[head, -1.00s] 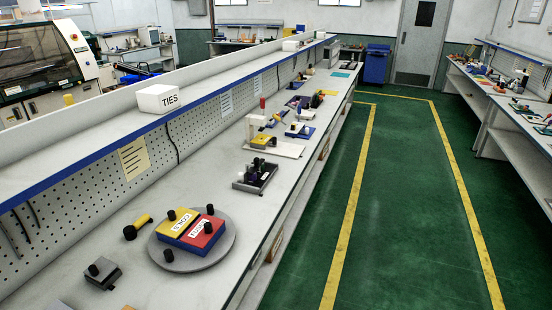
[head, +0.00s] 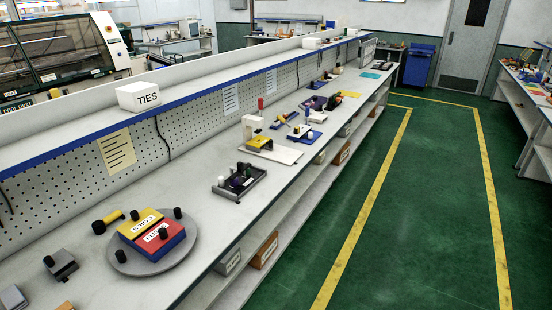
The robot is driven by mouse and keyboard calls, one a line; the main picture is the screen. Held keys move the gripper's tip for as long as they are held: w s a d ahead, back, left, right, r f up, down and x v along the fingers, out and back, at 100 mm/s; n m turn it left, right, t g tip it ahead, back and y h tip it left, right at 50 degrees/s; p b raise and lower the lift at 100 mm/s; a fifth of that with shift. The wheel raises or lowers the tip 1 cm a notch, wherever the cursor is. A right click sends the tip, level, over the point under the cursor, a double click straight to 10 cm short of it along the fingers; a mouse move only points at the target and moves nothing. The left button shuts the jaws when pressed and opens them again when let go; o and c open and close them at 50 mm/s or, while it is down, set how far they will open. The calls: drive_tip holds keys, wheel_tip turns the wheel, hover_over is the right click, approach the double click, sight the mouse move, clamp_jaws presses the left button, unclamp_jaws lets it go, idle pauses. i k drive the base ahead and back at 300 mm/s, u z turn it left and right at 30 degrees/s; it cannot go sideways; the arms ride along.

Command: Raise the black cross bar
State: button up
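I cannot make out for certain a black cross bar; it is too small or hidden. Along the bench, a white upright stand (head: 248,128) with a red-topped handle (head: 261,104) stands on a pale board with a yellow block (head: 260,143). Nearer, a dark tray (head: 228,194) holds black pegs and a white one. Nearest is a round grey plate (head: 125,262) with a yellow block (head: 136,224) and a red block (head: 165,246), with black knobs on and around them. My gripper is not in view.
The long pale bench (head: 210,222) has a pegboard (head: 75,165) behind it and a shelf below. A white TIES box (head: 138,97) sits on the upper ledge. Small grey blocks (head: 61,265) lie at the near left. The green floor (head: 435,200) at right is clear.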

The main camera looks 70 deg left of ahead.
sight(240, 168)
drive_tip(key=z, duration=0.05)
drive_tip(key=i, duration=0.85)
drive_tip(key=u, duration=4.05)
drive_tip(key=i, duration=0.6)
drive_tip(key=z, duration=0.05)
